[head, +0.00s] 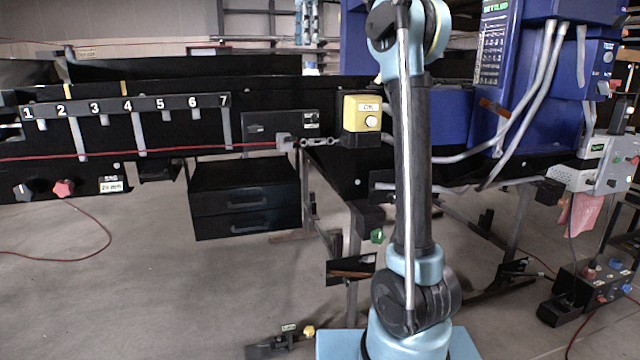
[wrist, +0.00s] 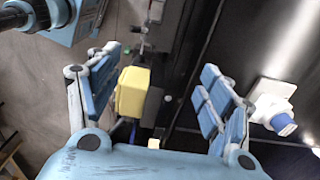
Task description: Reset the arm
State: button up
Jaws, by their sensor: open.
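My arm stands in the middle of the head view, its dark link rising from the light blue base, and its upper part runs out of the top of the picture. My gripper (wrist: 161,63) is not seen in the head view. In the wrist view its two blue-padded fingers are spread wide apart, with nothing held between them. A yellow box (wrist: 132,92) shows between the fingers in that view, apart from them and farther off. The yellow button box (head: 362,113) in the head view sits on the black conveyor's edge, just left of my arm.
The black conveyor (head: 270,95) with numbered hooks (head: 128,106) and a red cable spans the left. A blue detector housing (head: 480,90) with grey conduits stands close right of my arm. A black drawer unit (head: 245,200) hangs below. Open floor (head: 130,290) lies front left.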

jog(key=s+d+f+n, duration=0.3)
jog(key=s+d+f, duration=0.15)
jog(key=f, duration=0.35)
jog(key=s+d+f+n+t, duration=0.1)
jog(key=s+d+f+n, duration=0.1)
jog(key=s+d+f, duration=0.35)
jog(key=s+d+f+n, duration=0.3)
jog(key=d+f, duration=0.3)
jog(key=f, duration=0.4)
jog(key=s+d+f+n, duration=0.2)
jog(key=s+f, duration=0.4)
jog(key=f, duration=0.5)
jog(key=s+d+f+n, duration=0.2)
jog(key=s+f, duration=0.4)
jog(key=f, duration=0.5)
jog(key=s+d+f+n+t, duration=0.1)
jog(key=s+d+f+n, duration=0.2)
jog(key=s+f, duration=0.4)
notch_tip(320, 180, down, 4)
jog(key=shift+f, duration=0.25)
